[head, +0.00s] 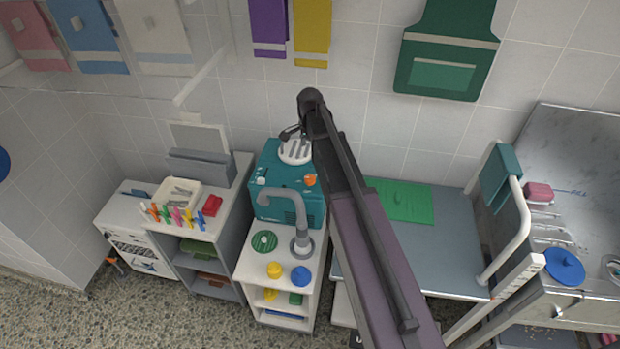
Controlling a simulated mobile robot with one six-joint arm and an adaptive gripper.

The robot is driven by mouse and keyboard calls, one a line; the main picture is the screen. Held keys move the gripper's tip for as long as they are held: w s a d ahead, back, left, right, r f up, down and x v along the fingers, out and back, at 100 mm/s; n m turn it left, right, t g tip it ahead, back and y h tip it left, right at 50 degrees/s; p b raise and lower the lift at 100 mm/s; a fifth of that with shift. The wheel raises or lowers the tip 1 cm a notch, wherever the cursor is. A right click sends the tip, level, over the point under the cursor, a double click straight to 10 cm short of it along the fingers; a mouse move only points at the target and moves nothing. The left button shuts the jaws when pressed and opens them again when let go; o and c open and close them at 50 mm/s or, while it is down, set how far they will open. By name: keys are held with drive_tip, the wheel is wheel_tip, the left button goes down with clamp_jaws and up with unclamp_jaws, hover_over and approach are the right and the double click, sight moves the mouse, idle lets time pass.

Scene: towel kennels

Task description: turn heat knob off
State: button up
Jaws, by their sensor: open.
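A teal box-shaped appliance (272,205) stands against the tiled wall, left of my arm. Its face carries an orange knob (310,180) at the right and a small white knob or button (261,181) at the left; I cannot read which is the heat knob or how it is set. A white slotted round part (296,152) sits at its top. My gripper (289,133) is open and empty, over the top of the appliance near the white part. It is above and apart from the orange knob in the picture. My arm hides the appliance's right side.
A white shelf unit holds a yellow item (274,269) and a blue lid (301,276). A green mat (404,201) lies on the grey table at right. Towels hang above.

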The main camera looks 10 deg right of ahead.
sight(310, 177)
drive_tip(key=shift+f, duration=0.15)
wheel_tip(310, 177, down, 14)
drive_tip(key=b, duration=1.3)
drive_tip(key=shift+r+b, duration=0.25)
drive_tip(key=shift+b, duration=0.05)
drive_tip(key=c, duration=1.1)
